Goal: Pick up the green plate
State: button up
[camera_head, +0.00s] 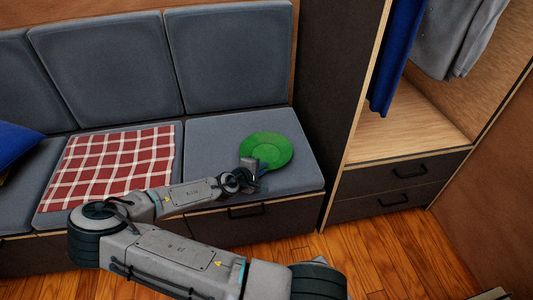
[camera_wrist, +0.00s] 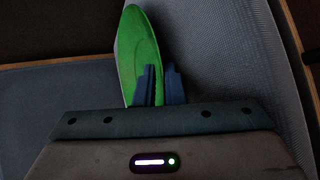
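The green plate (camera_head: 268,148) is over the right seat cushion of the bench in the head view. I cannot tell whether it rests on the cushion or is slightly raised. My gripper (camera_head: 254,172) is at the plate's near left edge. In the wrist view the plate (camera_wrist: 138,50) shows as a narrow, steeply slanted oval running down to my gripper (camera_wrist: 160,85). The two dark fingers are close together, with the plate's rim between them. They look shut on the rim, though the contact itself is partly hidden.
A red checked cloth (camera_head: 112,165) lies on the middle cushion and a blue pillow (camera_head: 15,143) sits at far left. Backrest cushions (camera_head: 228,58) stand behind. An open wardrobe with hanging clothes and drawers (camera_head: 400,180) is to the right. Wooden floor (camera_head: 365,240) is open in front.

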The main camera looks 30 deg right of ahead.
grip_shut()
